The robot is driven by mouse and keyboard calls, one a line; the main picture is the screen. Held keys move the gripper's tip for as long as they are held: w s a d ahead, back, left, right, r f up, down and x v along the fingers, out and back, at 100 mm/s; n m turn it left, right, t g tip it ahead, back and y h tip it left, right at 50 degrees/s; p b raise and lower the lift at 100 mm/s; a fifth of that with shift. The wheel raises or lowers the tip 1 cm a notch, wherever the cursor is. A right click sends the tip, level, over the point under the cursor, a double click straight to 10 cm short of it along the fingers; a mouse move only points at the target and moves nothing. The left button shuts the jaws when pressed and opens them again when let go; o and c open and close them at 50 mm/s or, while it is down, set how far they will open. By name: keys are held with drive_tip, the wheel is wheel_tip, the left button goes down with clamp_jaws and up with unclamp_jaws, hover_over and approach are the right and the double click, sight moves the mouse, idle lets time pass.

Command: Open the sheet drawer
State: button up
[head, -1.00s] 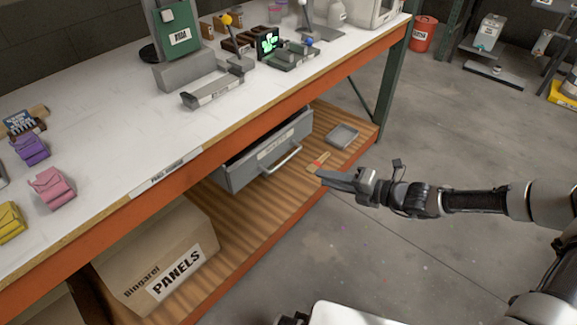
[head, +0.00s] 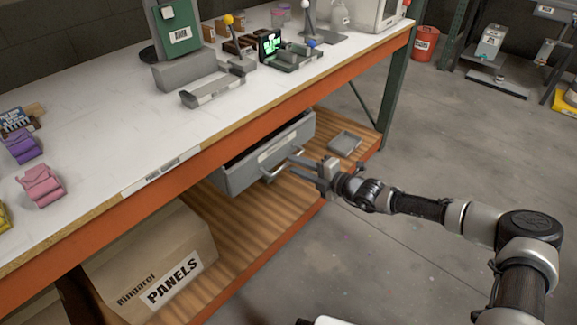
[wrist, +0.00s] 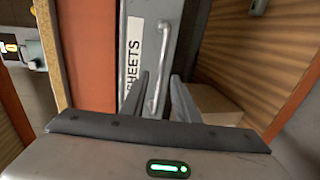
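The grey sheet drawer (head: 232,180) hangs under the workbench. A dark gap shows along its top edge, so it looks slightly open. Its front has a bar handle (head: 269,178) and a white label; the label (wrist: 134,60) reads "SHEETS" in the wrist view. My gripper (head: 292,165) is in front of the drawer, fingers pointing at the handle. In the wrist view its two fingers are apart, and the handle (wrist: 167,55) lies ahead between the fingertips or just beyond them. I cannot tell whether they touch it.
The orange bench edge (head: 262,124) runs above the drawer. On the wooden lower shelf (head: 245,225) stand a cardboard box labelled "PANELS" (head: 130,262) and a small grey tray (head: 345,143). The floor (head: 400,275) in front is open. Several devices stand on the bench top.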

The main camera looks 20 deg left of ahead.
drive_tip(key=shift+b+x, duration=0.4)
drive_tip(key=shift+x, duration=1.6)
clamp_jaws()
